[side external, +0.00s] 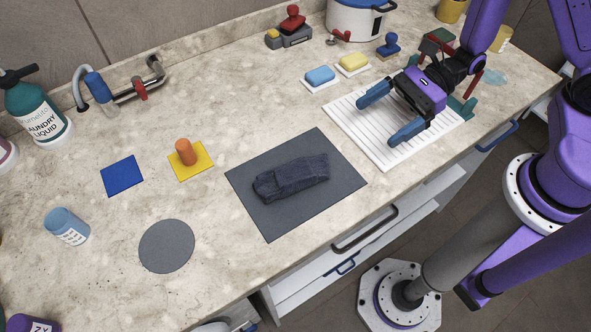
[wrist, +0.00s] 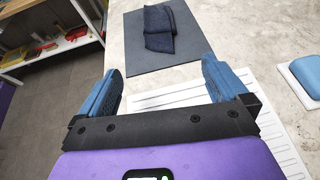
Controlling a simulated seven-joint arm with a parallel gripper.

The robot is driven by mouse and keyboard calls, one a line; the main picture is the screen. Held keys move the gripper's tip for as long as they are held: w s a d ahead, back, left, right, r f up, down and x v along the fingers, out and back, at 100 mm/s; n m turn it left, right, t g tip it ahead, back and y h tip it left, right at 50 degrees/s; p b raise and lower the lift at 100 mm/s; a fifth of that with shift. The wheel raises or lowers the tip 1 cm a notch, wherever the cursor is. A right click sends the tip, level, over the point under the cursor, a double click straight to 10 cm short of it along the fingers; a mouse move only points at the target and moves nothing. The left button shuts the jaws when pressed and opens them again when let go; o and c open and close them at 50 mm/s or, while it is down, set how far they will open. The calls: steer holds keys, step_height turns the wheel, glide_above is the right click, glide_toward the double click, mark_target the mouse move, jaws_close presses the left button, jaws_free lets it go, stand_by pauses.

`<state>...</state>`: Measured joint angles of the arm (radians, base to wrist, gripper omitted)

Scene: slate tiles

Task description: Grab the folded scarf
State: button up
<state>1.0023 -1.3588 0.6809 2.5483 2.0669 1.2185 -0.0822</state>
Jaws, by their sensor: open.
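The folded scarf (side external: 291,178) is a dark navy cloth bundle lying on a dark grey square mat (side external: 335,195) near the counter's front edge. In the wrist view the scarf (wrist: 159,30) lies on the mat (wrist: 185,62) at the top of the picture, beyond my fingertips. My gripper (side external: 383,115) has blue fingers spread apart with nothing between them. It is above the white ribbed board, to the right of the scarf and apart from it. In the wrist view my gripper (wrist: 160,85) shows both fingers, one on each side.
An orange cylinder (side external: 185,152) stands on a yellow square left of the mat. A grey disc (side external: 167,246) lies front left.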

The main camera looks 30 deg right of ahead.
mark_target(324, 157)
steer(key=x, duration=1)
steer(key=shift+s, duration=0.1)
steer(key=shift+r+x, duration=0.15)
steer(key=shift+x, duration=1.25)
steer(key=shift+r+x, duration=0.15)
steer(key=shift+x, duration=1.2)
steer(key=shift+a, duration=0.15)
steer(key=c, duration=1.1)
